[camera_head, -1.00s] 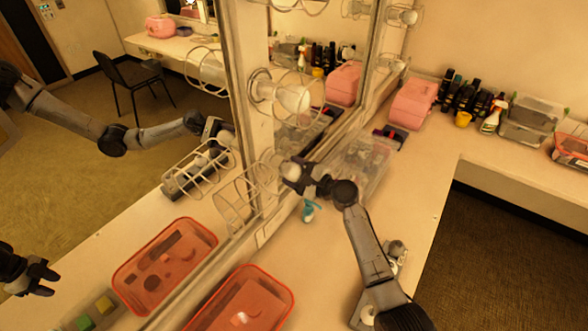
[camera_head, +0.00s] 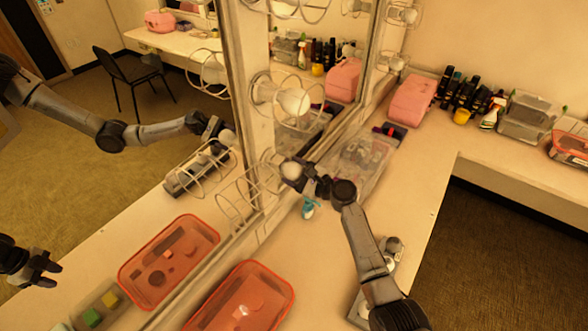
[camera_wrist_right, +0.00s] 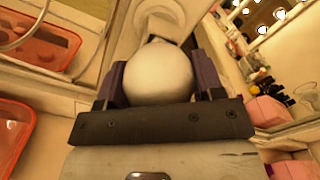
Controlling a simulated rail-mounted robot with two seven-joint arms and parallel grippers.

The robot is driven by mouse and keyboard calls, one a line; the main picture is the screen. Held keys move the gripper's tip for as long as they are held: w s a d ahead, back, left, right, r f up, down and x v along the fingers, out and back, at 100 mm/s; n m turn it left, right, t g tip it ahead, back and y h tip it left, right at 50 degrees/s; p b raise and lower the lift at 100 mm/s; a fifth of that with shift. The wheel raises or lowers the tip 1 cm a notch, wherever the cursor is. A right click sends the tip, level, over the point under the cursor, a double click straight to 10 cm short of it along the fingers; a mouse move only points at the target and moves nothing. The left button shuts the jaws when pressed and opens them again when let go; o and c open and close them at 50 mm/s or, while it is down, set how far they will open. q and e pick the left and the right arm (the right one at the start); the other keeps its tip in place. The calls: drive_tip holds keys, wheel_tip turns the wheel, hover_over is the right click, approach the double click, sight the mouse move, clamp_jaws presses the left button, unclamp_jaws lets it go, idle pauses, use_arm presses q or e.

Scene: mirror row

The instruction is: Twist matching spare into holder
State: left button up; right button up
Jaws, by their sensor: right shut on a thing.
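My right gripper (camera_head: 303,175) is shut on a white round bulb (camera_head: 291,170) beside the mirror frame. In the right wrist view the bulb (camera_wrist_right: 158,73) sits between the two fingers, in front of a pale round holder (camera_wrist_right: 160,18) on the frame. The bulb hides its own base, so I cannot tell how far it is seated. A wire cage (camera_head: 238,207) is by the holder. Another caged bulb (camera_head: 292,102) is higher on the frame. My left gripper is not directly in view; a dark gripper at the lower left appears to be a reflection.
An orange tray (camera_head: 287,292) lies on the counter in front. A clear bin (camera_head: 368,165) and a small blue item (camera_head: 308,208) are near my right gripper. A stand with a pale round item (camera_head: 393,246) is by my forearm. A pink case (camera_head: 412,100) and bottles stand behind.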

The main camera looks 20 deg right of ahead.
drive_tip(key=o, duration=0.9)
drive_tip(key=shift+s+d, duration=0.1)
drive_tip(key=shift+s+d, duration=0.15)
drive_tip(key=shift+s, duration=0.05)
drive_tip(key=b+v, duration=0.2)
drive_tip(key=v, duration=1.1)
drive_tip(key=shift+b, duration=0.35)
